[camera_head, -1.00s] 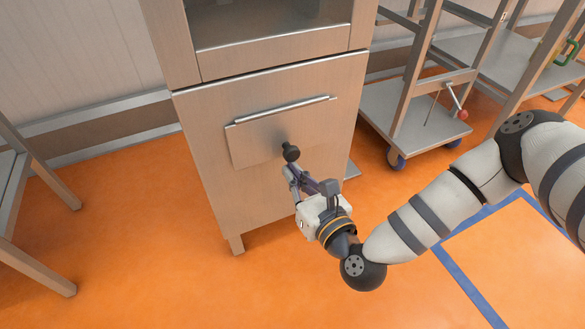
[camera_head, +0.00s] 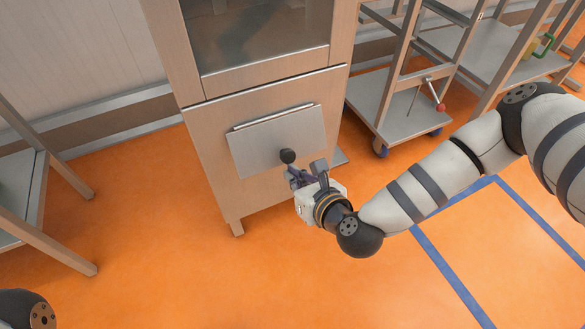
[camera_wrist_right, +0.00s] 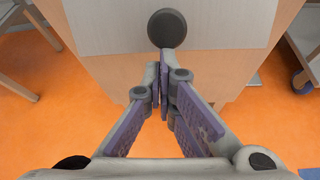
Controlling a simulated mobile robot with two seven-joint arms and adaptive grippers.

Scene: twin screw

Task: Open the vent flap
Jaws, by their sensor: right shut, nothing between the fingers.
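The vent flap (camera_head: 262,150) is a flat metal panel low on the front of the steel cabinet, with a rail along its top edge. It looks tilted slightly outward at the bottom. A black round knob (camera_head: 287,156) sticks out near its lower middle. My right gripper (camera_head: 294,174) is shut and empty, just below the knob. In the right wrist view the shut fingertips (camera_wrist_right: 163,68) lie close under the knob (camera_wrist_right: 167,28), across the flap's lower edge; I cannot tell whether they touch it. My left gripper is out of view.
The steel cabinet (camera_head: 205,160) stands on orange floor. A wheeled cart (camera_head: 395,115) with a red-knobbed lever stands to its right, and a metal table frame (camera_head: 50,175) to its left. Floor in front is clear, with blue marking lines (camera_head: 450,272).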

